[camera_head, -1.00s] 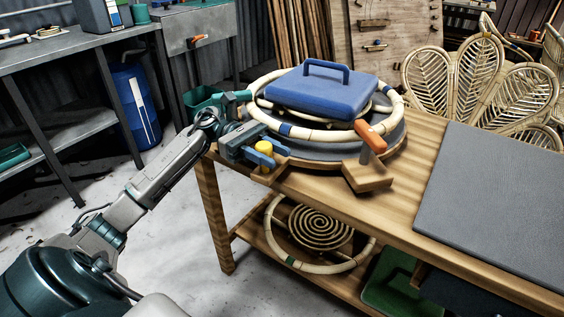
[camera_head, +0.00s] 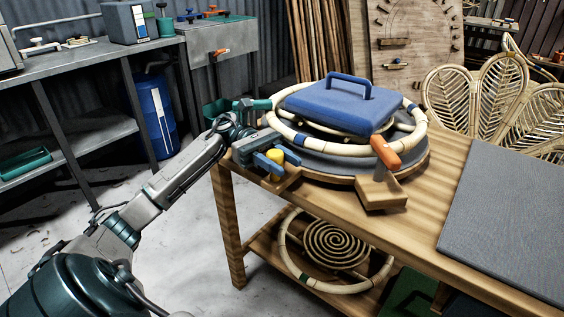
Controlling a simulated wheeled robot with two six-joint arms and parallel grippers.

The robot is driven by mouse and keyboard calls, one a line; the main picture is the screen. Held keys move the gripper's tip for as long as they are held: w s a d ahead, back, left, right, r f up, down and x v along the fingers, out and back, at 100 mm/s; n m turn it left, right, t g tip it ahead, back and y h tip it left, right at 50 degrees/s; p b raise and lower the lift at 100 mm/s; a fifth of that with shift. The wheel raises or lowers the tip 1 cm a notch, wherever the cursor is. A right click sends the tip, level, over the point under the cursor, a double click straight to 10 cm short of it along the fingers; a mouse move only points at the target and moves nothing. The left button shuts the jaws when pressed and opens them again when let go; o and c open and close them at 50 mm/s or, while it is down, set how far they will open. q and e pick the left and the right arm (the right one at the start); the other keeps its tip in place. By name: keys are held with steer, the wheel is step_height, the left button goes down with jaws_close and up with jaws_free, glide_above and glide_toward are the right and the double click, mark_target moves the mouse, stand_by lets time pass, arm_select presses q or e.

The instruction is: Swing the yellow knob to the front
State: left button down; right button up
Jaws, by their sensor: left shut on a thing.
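The yellow knob (camera_head: 275,156) is at the left front edge of a round grey turntable-like base (camera_head: 330,166) on the wooden table. My left gripper (camera_head: 270,163), with blue fingers, reaches in from the left and is shut on the yellow knob. The fingers hide part of the knob. A light rattan ring (camera_head: 318,148) with coloured bands lies on the round base. A blue block with a handle (camera_head: 341,106) sits on top, inside the ring. An orange handle (camera_head: 385,152) stands at the right front of the base. My right gripper is not in view.
A wooden block (camera_head: 381,192) juts out below the orange handle. A grey mat (camera_head: 510,220) covers the table's right part. Another rattan ring (camera_head: 291,262) and a spiral lie on the lower shelf. Rattan chair backs (camera_head: 480,100) stand behind. Bare floor lies left of the table.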

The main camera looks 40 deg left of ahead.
arm_select(q)
steer(key=c, duration=1)
jaws_free()
steer(key=shift+o, duration=0.2)
steer(key=shift+w+a, duration=0.15)
steer(key=shift+a, duration=0.35)
steer(key=w+a, duration=0.1)
steer(key=a, duration=0.8)
steer(key=shift+a+b, duration=0.3)
steer(key=shift+a, duration=0.05)
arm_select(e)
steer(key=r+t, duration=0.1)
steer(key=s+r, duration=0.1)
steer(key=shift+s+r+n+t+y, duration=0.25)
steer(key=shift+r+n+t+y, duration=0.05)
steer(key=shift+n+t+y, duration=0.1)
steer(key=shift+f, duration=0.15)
arm_select(q)
steer(key=shift+f, duration=0.1)
